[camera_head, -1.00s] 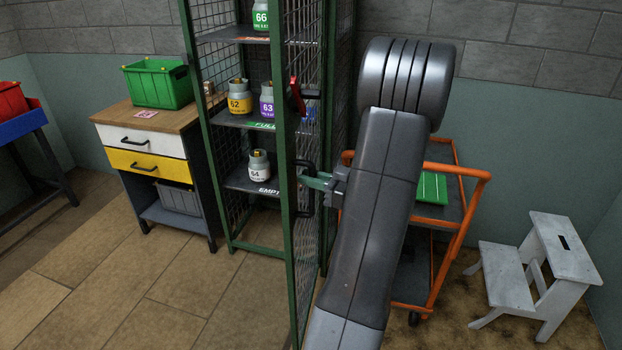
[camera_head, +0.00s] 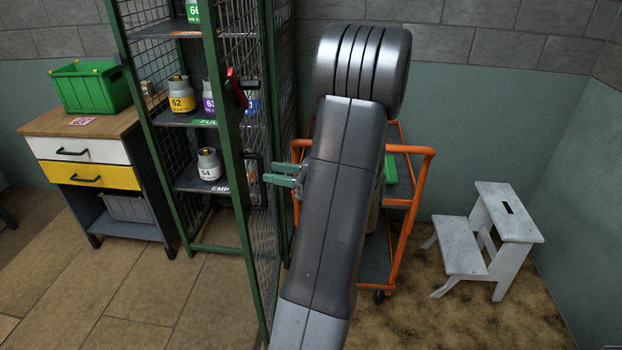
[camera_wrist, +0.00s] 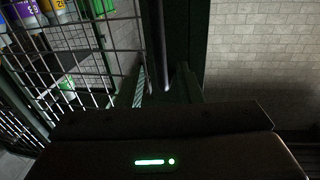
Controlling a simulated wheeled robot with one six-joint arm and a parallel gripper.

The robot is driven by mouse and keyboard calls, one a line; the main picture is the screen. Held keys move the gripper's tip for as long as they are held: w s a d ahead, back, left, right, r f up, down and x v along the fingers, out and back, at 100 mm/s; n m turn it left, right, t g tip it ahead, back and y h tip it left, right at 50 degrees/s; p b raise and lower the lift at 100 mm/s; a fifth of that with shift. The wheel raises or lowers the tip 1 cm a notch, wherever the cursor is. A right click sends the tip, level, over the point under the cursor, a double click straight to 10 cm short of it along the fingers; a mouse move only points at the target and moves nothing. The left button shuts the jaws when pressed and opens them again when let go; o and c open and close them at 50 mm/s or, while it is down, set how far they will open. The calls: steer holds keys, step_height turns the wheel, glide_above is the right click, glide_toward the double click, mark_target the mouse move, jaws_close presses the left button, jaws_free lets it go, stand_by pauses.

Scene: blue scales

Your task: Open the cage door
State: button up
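The green-framed mesh cage (camera_head: 134,100) stands left of my arm in the head view. Its mesh door (camera_head: 262,235) stands swung out toward the camera, seen nearly edge-on, with the cage front open and the shelves exposed. A black handle (camera_head: 254,182) is on the door, and a red latch (camera_head: 236,88) sits above it. My gripper (camera_head: 270,173) has its two green fingers apart, with the tips right beside the handle; whether they touch it I cannot tell.
Numbered bottles (camera_head: 181,95) stand on the cage shelves. A drawer cabinet (camera_head: 85,150) with a green crate (camera_head: 90,87) stands left. An orange trolley (camera_head: 408,215) is behind my arm, and a white step stool (camera_head: 490,240) is at the right. Floor at the front left is clear.

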mark_target(263, 171)
steer(key=v, duration=0.9)
steer(key=shift+b, duration=0.35)
steer(key=p+x, duration=0.1)
steer(key=x, duration=1.2)
steer(key=shift+a, duration=0.3)
